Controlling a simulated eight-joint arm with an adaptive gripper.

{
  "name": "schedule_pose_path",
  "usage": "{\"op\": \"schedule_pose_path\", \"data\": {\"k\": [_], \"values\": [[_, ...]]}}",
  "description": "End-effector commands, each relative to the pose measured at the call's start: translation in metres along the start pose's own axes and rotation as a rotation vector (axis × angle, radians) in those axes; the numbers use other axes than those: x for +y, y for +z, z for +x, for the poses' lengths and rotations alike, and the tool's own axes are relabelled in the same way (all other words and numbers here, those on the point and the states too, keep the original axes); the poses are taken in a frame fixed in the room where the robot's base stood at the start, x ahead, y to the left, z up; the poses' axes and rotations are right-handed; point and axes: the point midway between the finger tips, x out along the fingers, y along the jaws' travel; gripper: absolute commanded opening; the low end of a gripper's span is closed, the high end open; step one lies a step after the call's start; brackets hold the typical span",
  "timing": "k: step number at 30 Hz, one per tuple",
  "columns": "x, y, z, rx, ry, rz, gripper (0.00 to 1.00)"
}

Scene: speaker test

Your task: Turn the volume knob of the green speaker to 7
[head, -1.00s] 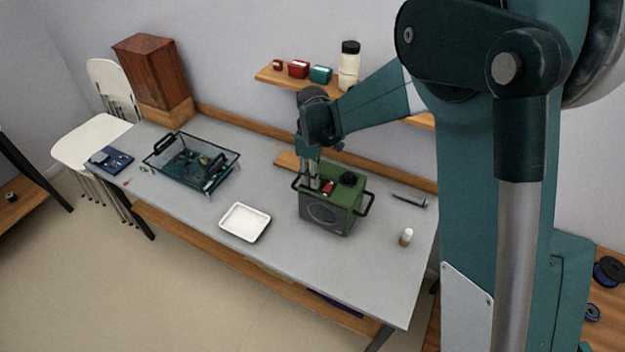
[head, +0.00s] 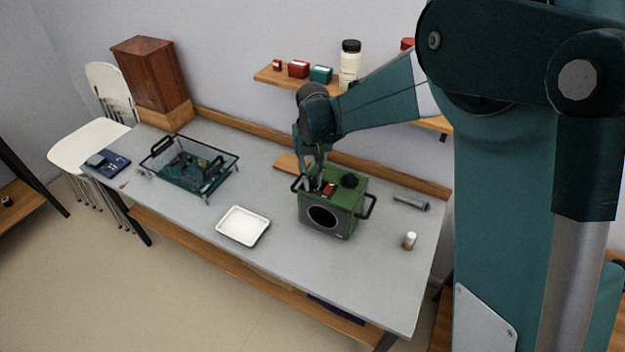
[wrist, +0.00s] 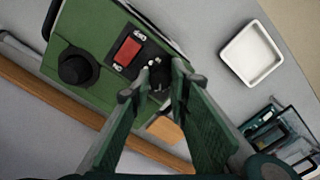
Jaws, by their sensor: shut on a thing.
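The green speaker (head: 345,205) stands on the grey table, its round dark front facing the head camera. On its top are a large black knob (wrist: 76,68), a red switch (wrist: 128,50) with white lettering, and a smaller dark knob (wrist: 160,74) partly hidden by my fingers. My gripper (wrist: 161,82) comes down from above and is shut on this smaller knob. In the head view my gripper (head: 313,186) is at the left part of the speaker's top. I cannot read a scale or the knob's setting.
A white tray (head: 226,230) lies left of the speaker. A shelf (head: 265,75) with jars is behind. The front table area is clear.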

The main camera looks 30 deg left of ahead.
Motion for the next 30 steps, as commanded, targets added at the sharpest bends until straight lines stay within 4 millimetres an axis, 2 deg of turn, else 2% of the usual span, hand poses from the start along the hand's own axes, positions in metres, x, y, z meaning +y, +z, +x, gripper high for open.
{"op": "schedule_pose_path", "data": {"k": [30], "values": [[0.0004,0.0003,0.0008,0.000,0.001,0.962,0.06]]}}
